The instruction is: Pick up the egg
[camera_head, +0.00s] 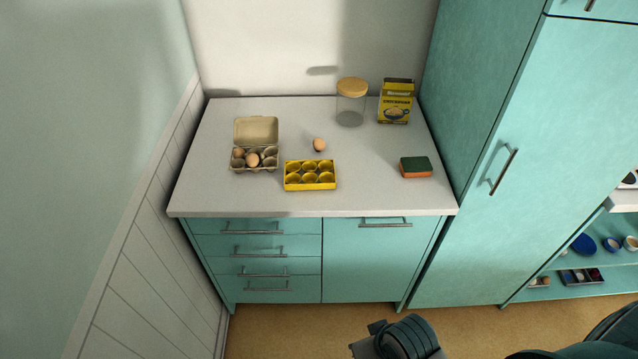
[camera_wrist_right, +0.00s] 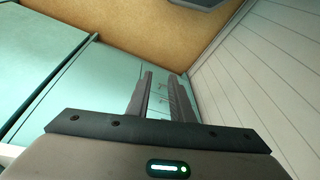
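A brown egg (camera_head: 319,144) lies alone on the white countertop, behind the yellow egg tray (camera_head: 310,186). The tray has several empty cups. To its left, an open grey-beige egg carton (camera_head: 256,130) holds a brown egg (camera_head: 238,153) and another egg (camera_head: 252,160). My right gripper (camera_wrist_right: 160,78) shows in the right wrist view, with a gap between its two fingers and nothing in it. It points toward the teal cabinet fronts, well away from the eggs. My left gripper is not in view.
A glass jar with a wooden lid (camera_head: 351,108) and a yellow box (camera_head: 396,101) stand at the back right of the countertop (camera_head: 240,200). A green and orange sponge (camera_head: 416,167) lies at the right. A tall teal cabinet (camera_head: 490,150) borders the counter's right side.

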